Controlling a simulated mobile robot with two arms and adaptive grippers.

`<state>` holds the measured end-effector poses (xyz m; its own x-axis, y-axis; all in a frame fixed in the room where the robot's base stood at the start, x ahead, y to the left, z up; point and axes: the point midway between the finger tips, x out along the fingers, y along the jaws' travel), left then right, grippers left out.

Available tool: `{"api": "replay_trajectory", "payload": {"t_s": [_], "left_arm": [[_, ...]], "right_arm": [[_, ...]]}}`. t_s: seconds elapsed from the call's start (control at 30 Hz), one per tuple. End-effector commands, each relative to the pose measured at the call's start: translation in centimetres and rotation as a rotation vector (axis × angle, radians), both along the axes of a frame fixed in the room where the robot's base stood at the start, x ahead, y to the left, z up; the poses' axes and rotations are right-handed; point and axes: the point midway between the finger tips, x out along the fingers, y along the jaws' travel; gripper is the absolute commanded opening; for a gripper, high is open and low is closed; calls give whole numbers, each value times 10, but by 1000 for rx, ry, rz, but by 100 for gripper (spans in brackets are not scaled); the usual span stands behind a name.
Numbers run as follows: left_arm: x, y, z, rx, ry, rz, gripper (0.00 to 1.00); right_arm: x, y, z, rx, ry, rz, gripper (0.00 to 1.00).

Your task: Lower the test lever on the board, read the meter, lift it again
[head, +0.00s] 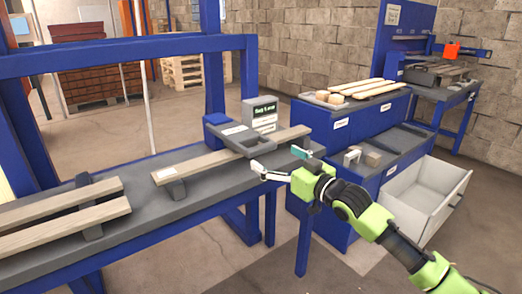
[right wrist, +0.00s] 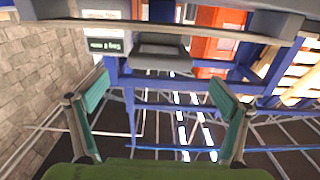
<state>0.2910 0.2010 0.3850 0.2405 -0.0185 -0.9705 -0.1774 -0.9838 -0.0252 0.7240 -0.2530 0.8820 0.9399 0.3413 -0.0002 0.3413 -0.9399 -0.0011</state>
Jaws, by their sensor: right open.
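The meter (head: 264,113) is a grey box with a small lit display on the bench; the reading is too small to make out. It also shows in the right wrist view (right wrist: 105,46). In front of it is a blue and grey device (head: 222,128) with a grey frame-like part (head: 250,145), possibly the test lever, lying low across a wooden board (head: 205,164). My right gripper (head: 278,162) is open and empty at the bench's front edge, just in front of the device and apart from it. Its spread fingers show in the right wrist view (right wrist: 158,100). My left gripper is out of view.
Two more boards (head: 62,203) lie on supports at the left of the bench (head: 150,215). A blue gantry frame (head: 110,55) rises behind. At the right, a blue cabinet (head: 345,125) bears wooden slats, and a drawer (head: 425,195) stands open near my right arm.

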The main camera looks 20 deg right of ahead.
Motion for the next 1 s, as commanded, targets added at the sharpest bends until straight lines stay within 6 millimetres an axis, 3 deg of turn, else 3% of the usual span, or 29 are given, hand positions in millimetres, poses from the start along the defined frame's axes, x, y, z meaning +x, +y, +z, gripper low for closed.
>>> {"api": "replay_trajectory", "payload": {"t_s": [0.2, 0.4, 0.87, 1.0], "left_arm": [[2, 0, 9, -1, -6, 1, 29], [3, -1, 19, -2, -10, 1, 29], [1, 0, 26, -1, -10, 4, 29], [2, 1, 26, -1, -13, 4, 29]], "right_arm": [[36, 13, 1, 1, -3, 0, 93], [58, 21, 0, 0, -1, 0, 93], [67, 24, 0, -1, 0, 0, 93], [67, 24, 0, -1, 0, 0, 59]]}}
